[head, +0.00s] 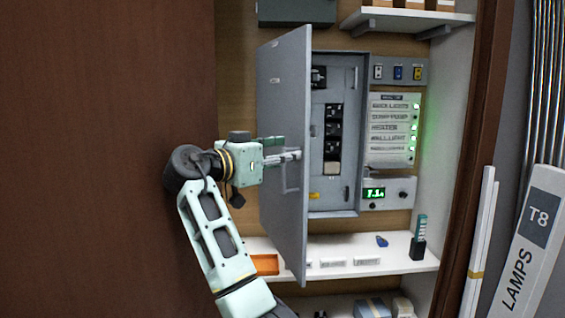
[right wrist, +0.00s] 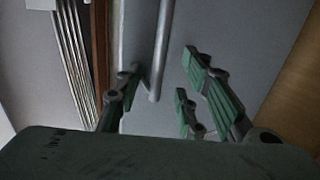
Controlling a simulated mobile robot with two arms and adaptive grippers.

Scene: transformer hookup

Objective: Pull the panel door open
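The grey panel door (head: 283,100) stands ajar in the head view. Its near, right edge is swung out from the grey cabinet (head: 350,130), and breakers show inside. My right gripper (head: 287,157) is at the outer face of the door, near its handle. In the right wrist view, the bar handle (right wrist: 162,45) lies between the spread green-padded fingers of my right gripper (right wrist: 160,88). The fingers are open, with gaps visible on both sides of the bar. My left gripper is not in view.
A labelled panel with green lights (head: 393,130) is right of the cabinet. A white shelf (head: 400,262) below holds an orange tray (head: 264,264) and small items. A brown wall (head: 100,130) fills the left. Lamp boxes (head: 530,245) stand at the right.

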